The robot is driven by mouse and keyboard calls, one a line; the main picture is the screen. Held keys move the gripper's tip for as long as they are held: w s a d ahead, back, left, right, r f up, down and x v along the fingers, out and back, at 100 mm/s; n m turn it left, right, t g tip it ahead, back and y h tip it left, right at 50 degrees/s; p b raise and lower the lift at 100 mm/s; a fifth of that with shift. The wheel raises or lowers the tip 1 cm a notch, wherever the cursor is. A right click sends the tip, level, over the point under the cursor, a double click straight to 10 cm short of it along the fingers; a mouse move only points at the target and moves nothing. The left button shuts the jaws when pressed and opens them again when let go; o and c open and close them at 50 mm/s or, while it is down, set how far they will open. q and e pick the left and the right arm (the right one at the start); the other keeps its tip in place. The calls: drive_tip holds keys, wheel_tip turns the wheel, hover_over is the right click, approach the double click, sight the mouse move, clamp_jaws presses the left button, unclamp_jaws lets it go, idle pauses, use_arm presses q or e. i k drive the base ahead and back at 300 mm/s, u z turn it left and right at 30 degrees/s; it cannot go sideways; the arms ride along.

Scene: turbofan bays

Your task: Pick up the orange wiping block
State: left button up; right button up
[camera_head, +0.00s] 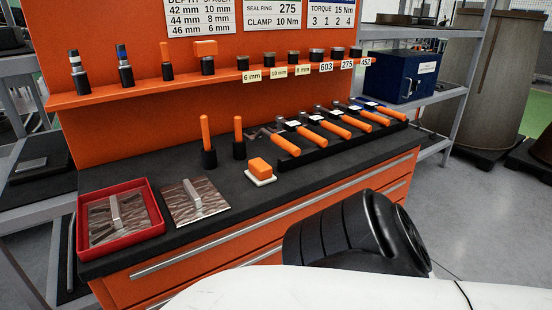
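The orange wiping block (260,167) sits on a small white pad (262,180) on the black top of the orange workbench. It lies near the middle of the bench top, to the right of a metal plate with a handle. Nothing is touching the block from above. Neither of my grippers is in view. A white and black part at the bottom right appears to be my own arm and covers part of the bench front.
Left of the block are a metal plate (194,201) and a red tray (150,232). Two orange-handled tools (205,133) stand behind it. A rack of orange-handled tools (318,149) is to its right. A shelf (215,80) with small parts runs above.

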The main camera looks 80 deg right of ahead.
sight(260, 171)
drive_tip(key=z, duration=2.35)
